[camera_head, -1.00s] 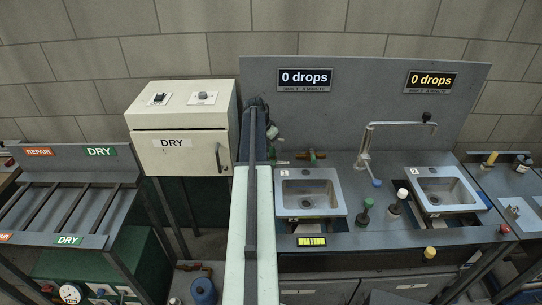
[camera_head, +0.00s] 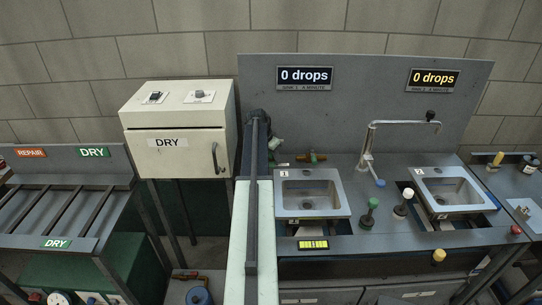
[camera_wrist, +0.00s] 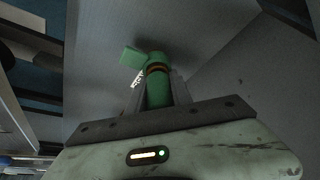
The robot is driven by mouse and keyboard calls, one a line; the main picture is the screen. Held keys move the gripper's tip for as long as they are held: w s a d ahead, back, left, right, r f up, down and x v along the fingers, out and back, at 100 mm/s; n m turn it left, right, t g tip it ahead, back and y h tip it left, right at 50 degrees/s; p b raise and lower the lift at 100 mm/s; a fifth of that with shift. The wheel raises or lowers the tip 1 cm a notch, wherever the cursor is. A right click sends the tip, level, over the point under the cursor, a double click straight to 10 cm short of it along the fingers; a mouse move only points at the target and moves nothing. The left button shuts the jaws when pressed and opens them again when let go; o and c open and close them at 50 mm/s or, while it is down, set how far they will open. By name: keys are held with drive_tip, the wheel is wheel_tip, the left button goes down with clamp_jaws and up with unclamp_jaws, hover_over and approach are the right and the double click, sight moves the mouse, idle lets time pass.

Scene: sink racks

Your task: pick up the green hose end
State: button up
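In the wrist view, a green cylinder with a brass-coloured ring (camera_wrist: 157,88) stands between the fingers of my gripper (camera_wrist: 160,95). A green tab (camera_wrist: 132,57) sticks out at its top left, with a small white label below. This may be the green hose end, but I cannot be sure. Its lower part is hidden by my gripper. The fingers flank it closely; I cannot tell whether they touch it. My gripper's fingertips are not clear there.
Sink 1 (camera_head: 289,210) and sink 2 (camera_head: 470,204) are set in a grey bench with a tall faucet (camera_head: 369,147) between them. Green-topped (camera_head: 374,203) and white-topped knobs (camera_head: 408,193) stand on the bench. A cream DRY cabinet (camera_head: 203,158) and a grey rack (camera_head: 108,166) stand left.

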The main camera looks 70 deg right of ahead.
clamp_jaws()
